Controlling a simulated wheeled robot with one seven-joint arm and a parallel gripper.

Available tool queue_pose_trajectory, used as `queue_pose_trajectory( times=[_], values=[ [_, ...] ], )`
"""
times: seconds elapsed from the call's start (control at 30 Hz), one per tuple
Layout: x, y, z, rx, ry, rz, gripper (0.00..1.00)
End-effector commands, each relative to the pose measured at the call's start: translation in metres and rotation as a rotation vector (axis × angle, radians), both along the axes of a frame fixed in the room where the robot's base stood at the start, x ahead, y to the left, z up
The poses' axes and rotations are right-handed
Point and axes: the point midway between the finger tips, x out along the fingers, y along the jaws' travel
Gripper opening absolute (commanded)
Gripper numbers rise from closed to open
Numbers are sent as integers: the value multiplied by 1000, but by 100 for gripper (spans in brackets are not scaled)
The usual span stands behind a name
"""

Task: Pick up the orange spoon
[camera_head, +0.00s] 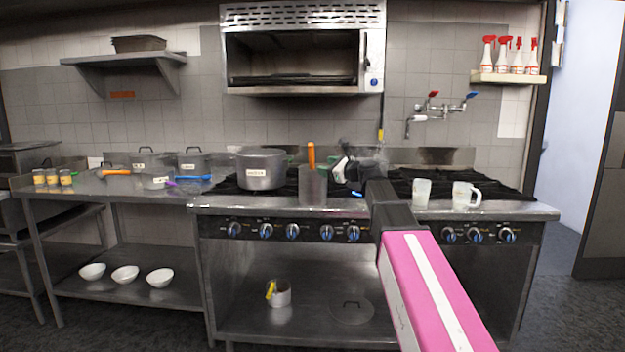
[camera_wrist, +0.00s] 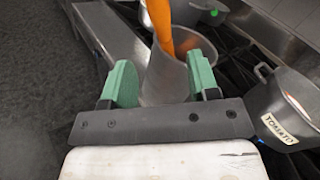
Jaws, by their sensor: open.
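The orange spoon (camera_head: 311,155) stands upright in a grey metal container (camera_head: 313,186) at the front of the stove. Only its handle shows; the lower end is hidden inside. In the wrist view the orange handle (camera_wrist: 160,22) rises from the container (camera_wrist: 165,80) beyond and between my fingers. My gripper (camera_head: 339,170) is just right of the container in the head view. In the wrist view my gripper (camera_wrist: 161,80) is open, with its two green fingers apart and nothing clearly held. Whether a finger touches the container, I cannot tell.
A large labelled pot (camera_head: 262,170) stands left of the container; a labelled pot (camera_wrist: 285,110) shows close on the right in the wrist view. Two mugs (camera_head: 421,192) (camera_head: 466,195) stand to the right. Another orange handle (camera_head: 116,172) lies on the left counter (camera_head: 130,185).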

Motion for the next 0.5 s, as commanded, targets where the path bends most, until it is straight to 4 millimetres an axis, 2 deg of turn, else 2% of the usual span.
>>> queue_pose_trajectory(
  times=[0.1, 0.33, 0.5],
  values=[
    [15, 15, 0, -2, 0, 3, 55],
    [24, 26, 1, -2, -1, 0, 55],
    [40, 41, 3, -2, -1, 3, 55]
  ],
)
